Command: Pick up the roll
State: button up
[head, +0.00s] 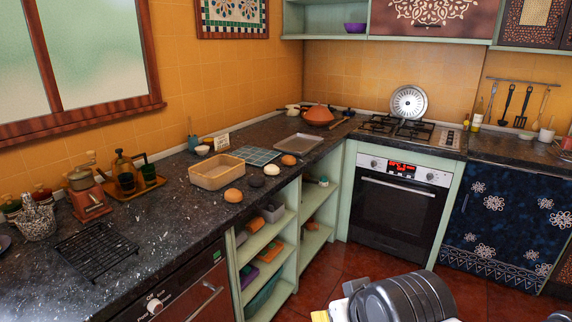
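Several small round bun-like things lie on the dark speckled counter (185,222). One golden-brown roll (233,195) sits in front of the tan rectangular box (216,184). Another orange-brown round one (288,160) lies farther back, near the grey tray. Between them are a pale round one (271,170) and a dark round one (256,182). I cannot tell which of these the task means. My gripper's fingers are not in view. Dark grey rounded parts of my own arm show at the bottom right, well away from the counter.
A teal grid mat (256,155) and a grey tray (299,144) lie behind the buns. A black wire rack (96,251) and a wooden tray (136,184) with a pot and cups occupy the left. Open shelves (265,237) are below. Red floor (325,267) is free before the oven (397,204).

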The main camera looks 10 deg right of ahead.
aim_at(234, 195)
jog(key=i+z, duration=0.2)
jog(key=i, duration=1.6)
